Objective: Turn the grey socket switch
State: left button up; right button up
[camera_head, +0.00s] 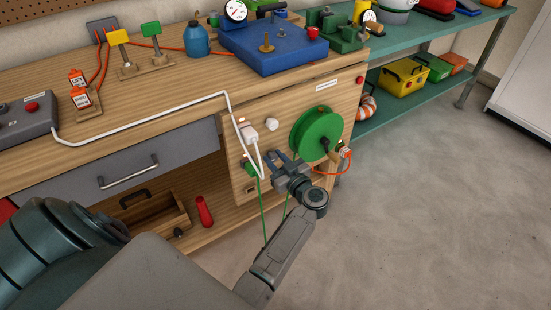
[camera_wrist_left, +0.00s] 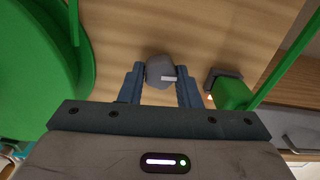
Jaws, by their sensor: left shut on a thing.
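The grey socket switch (camera_wrist_left: 160,71) is a rounded dark grey knob with a light mark, on the wooden panel in the left wrist view. My left gripper (camera_wrist_left: 160,86) has its two fingers on either side of it and is shut on it. In the head view my left gripper (camera_head: 275,160) is at the front panel of the wooden bench, left of and below the green reel. There the gripper hides the switch.
The green reel (camera_head: 316,133) is close beside the gripper, and a green block (camera_wrist_left: 232,93) is on its other side. A white plug (camera_head: 248,134) with a cable and a white knob (camera_head: 272,124) are above. A green cord hangs below. The floor at right is clear.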

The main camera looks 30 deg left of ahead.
pick_arm(q)
jog(key=shift+r+n+p, duration=0.1)
jog(key=shift+n+p, duration=0.3)
jog(key=shift+n, duration=0.3)
jog(key=n+p, duration=0.1)
jog(key=n, duration=0.1)
jog(key=shift+s+n, duration=0.1)
jog(key=shift+n, duration=1.2)
jog(key=n, duration=0.2)
jog(key=shift+f+n, duration=0.2)
jog(key=shift+n, duration=0.1)
jog(key=n, duration=0.2)
jog(key=shift+f+n, duration=0.1)
jog(key=shift+n, duration=0.3)
jog(key=shift+n+b, duration=0.55)
jog(key=shift+n, duration=0.35)
jog(key=n+b, duration=0.1)
jog(key=n, duration=0.1)
jog(key=shift+s+f+n, duration=0.1)
jog(key=shift+n, duration=0.2)
jog(key=shift+n+b, duration=0.3)
jog(key=shift+n, duration=0.3)
pick_arm(e)
jog(key=shift+w+a+f, duration=0.15)
jog(key=shift+w+t, duration=0.1)
jog(key=shift+t, duration=0.2)
